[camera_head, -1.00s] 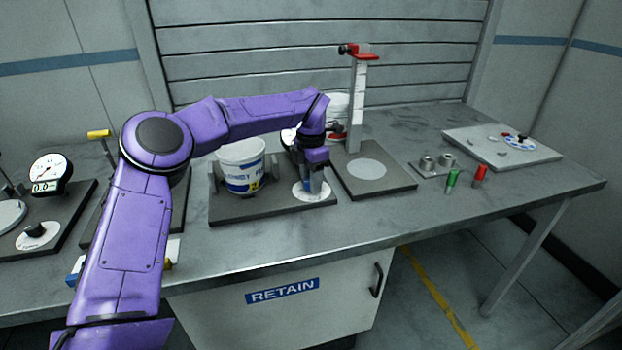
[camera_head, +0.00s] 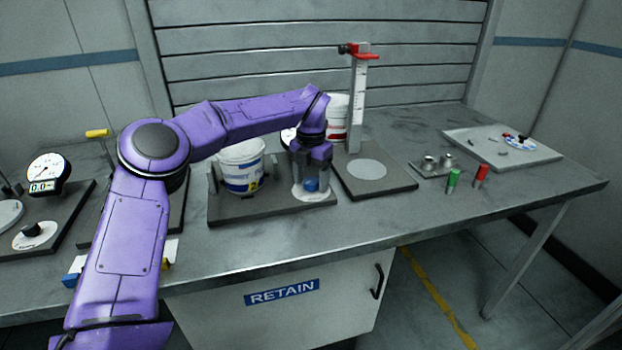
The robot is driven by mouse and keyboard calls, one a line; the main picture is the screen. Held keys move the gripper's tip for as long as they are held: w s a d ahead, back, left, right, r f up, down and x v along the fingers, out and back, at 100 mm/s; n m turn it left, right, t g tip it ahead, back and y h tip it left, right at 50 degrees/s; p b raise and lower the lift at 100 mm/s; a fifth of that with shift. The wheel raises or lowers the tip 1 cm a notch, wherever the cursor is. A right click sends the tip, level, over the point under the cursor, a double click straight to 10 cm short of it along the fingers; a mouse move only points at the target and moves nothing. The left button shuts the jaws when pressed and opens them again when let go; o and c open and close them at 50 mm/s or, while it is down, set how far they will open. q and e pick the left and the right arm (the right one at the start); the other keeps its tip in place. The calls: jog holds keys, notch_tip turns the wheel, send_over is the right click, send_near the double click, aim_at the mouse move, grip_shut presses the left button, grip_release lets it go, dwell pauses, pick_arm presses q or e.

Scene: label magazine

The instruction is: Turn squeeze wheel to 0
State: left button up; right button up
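The squeeze wheel appears to be the blue knob (camera_head: 311,185) on a round white dial (camera_head: 299,194), at the right end of a dark base plate (camera_head: 228,217). A white bucket (camera_head: 241,160) with a blue and yellow label sits in the fixture on that plate. My purple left gripper (camera_head: 312,182) points down over the dial, its fingers around the knob. Whether the fingers press on the knob cannot be made out. The gripper covers part of the dial, and its marks are too small to read. My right gripper is not in view.
A second plate (camera_head: 402,185) with a tall post (camera_head: 358,100) stands just right of my gripper. A red-marked bucket (camera_head: 337,118) is behind. Green (camera_head: 453,179) and red (camera_head: 481,175) cylinders stand further right. A gauge (camera_head: 48,172) is at far left. The front right table is clear.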

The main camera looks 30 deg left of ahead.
aim_at(311, 180)
pick_arm(q)
notch_tip(311, 180, up, 10)
jog(key=shift+r+p, duration=0.25)
jog(key=shift+p, duration=0.1)
dwell(0.5)
